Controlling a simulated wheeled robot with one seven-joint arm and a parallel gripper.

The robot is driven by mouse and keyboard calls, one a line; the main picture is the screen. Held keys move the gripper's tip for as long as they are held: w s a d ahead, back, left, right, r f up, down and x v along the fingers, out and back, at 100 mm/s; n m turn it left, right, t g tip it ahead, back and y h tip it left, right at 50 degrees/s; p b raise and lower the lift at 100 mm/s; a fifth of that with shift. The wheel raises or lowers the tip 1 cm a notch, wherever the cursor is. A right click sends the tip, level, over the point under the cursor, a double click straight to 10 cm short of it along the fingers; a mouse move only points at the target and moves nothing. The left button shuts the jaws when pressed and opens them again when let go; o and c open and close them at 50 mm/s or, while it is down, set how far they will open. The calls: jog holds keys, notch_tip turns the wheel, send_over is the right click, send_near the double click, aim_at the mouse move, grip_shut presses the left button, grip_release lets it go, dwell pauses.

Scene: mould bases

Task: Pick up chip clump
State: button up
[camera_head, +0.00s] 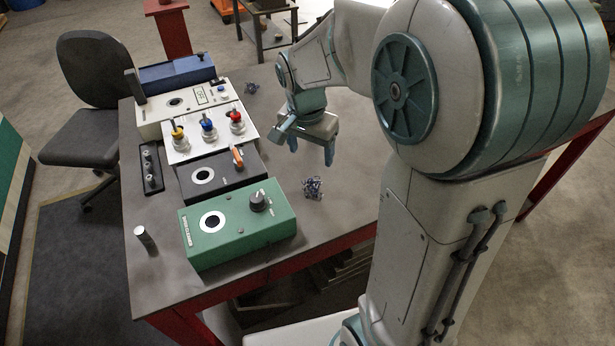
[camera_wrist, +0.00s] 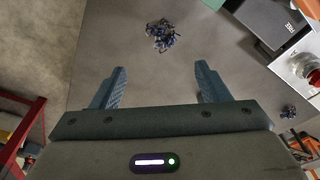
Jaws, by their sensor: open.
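A small dark, bluish-grey tangled chip clump (camera_head: 313,188) lies on the grey tabletop to the right of the green box. It also shows in the wrist view (camera_wrist: 162,35), ahead of the fingertips and roughly centred between them. A second similar clump (camera_head: 252,88) lies farther back on the table, and it shows at the right edge of the wrist view (camera_wrist: 288,111). My gripper (camera_head: 310,150) is open and empty above the table, beyond the nearer clump in the head view. Its two blue-grey fingers are spread apart in the wrist view (camera_wrist: 161,70). Neither clump is between the fingers.
Left of my gripper stand a green box (camera_head: 238,225) with a black knob, a black box (camera_head: 220,173) with an orange lever, and a white panel (camera_head: 209,130) with coloured knobs. A metal cylinder (camera_head: 145,238) stands front left. The tabletop around the nearer clump is bare.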

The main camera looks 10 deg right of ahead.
aim_at(313, 181)
jog(key=f, duration=0.3)
jog(key=w+f, duration=0.1)
jog(key=f, duration=0.5)
jog(key=shift+w+d+p, duration=0.25)
jog(key=shift+d+p, duration=0.1)
jog(key=shift+d, duration=0.05)
jog(key=shift+w+d+f+p, duration=0.15)
jog(key=shift+f+p, duration=0.1)
jog(key=shift+f, duration=0.6)
jog(key=shift+w+d+f+p, duration=0.15)
jog(key=shift+f+p, duration=0.1)
jog(key=shift+f, duration=0.65)
jog(key=shift+w+d+f+p, duration=0.15)
jog(key=shift+f+p, duration=0.1)
jog(key=shift+f, duration=0.6)
jog(key=shift+a, duration=0.1)
jog(key=c, duration=1.1)
jog(key=shift+o, duration=0.2)
jog(key=shift+r, duration=0.2)
